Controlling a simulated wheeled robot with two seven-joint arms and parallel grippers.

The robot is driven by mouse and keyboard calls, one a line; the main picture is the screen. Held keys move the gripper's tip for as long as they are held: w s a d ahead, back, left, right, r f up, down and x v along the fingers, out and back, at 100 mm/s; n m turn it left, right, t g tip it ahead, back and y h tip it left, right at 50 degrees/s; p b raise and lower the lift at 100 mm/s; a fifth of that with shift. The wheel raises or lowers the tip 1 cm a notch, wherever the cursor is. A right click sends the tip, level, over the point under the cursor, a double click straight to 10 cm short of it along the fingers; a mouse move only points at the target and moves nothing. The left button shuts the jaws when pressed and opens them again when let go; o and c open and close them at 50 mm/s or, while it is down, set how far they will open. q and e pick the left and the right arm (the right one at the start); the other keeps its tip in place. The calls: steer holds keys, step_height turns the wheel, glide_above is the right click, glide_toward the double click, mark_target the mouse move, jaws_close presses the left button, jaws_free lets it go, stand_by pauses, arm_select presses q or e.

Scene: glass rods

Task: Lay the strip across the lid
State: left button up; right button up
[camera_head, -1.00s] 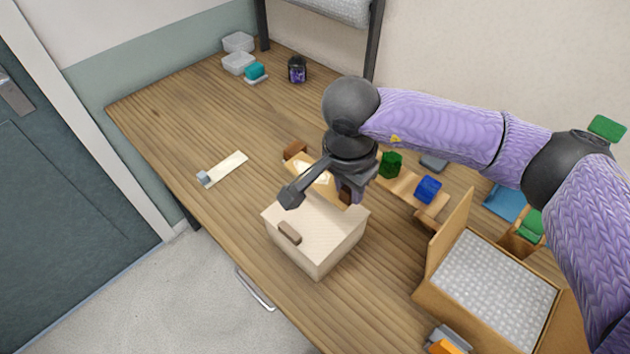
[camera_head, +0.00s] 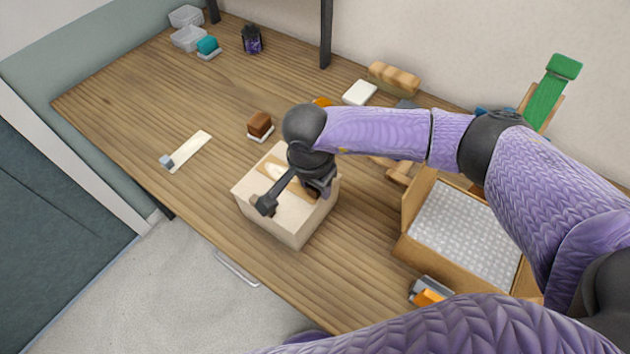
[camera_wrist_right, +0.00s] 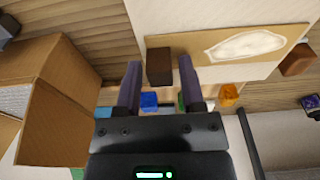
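The strip (camera_head: 301,184) is a flat tan piece with a white oval patch, lying across the top of a pale box, whose lid (camera_head: 254,187) is cream-coloured. In the right wrist view the strip (camera_wrist_right: 206,50) spans the lid (camera_wrist_right: 200,15), with a dark brown block (camera_wrist_right: 160,67) at its near end. My right gripper (camera_head: 322,190) is over the box's right side. In the wrist view its fingers (camera_wrist_right: 160,78) stand either side of the dark block, with a narrow gap on each side. Whether the strip fully touches the lid is hard to tell. My left gripper is out of view.
A brown cube (camera_head: 260,123) on a white base stands behind the box. A cardboard box (camera_head: 410,220) with bubble wrap is to the right. A white strip with a grey end (camera_head: 188,150) lies left. The wooden table (camera_head: 130,100) is clear at far left.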

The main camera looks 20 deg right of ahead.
steer(key=shift+o, duration=0.7)
steer(key=shift+r, duration=0.1)
step_height(320, 180, up, 12)
steer(key=a+p, duration=0.1)
steer(key=shift+s, duration=0.45)
steer(key=shift+a, duration=0.1)
